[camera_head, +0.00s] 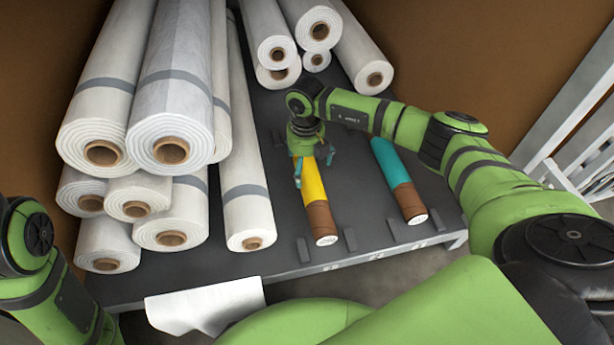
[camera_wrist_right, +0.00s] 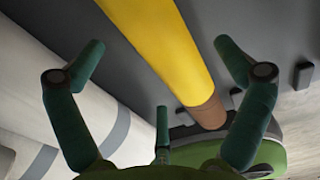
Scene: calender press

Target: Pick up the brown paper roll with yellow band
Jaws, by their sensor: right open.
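The brown paper roll with a yellow band (camera_head: 321,218) lies on the dark table, its brown end toward me and its yellow part reaching back under my right gripper. In the right wrist view the roll (camera_wrist_right: 208,113) runs diagonally between the spread fingers, with visible gaps to them. My right gripper (camera_head: 313,168) is open and empty over the yellow part; it also shows in the wrist view (camera_wrist_right: 160,48). It hides the far end of the roll. My left gripper is not in view; only part of my left arm shows at lower left.
A teal and brown roll (camera_head: 391,165) lies to the right on the dark table (camera_head: 270,120). Large white rolls (camera_head: 172,115) are stacked on the left, and smaller white rolls (camera_head: 318,28) at the back. Small dark blocks (camera_head: 303,250) sit near the front edge. A white railing stands at right.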

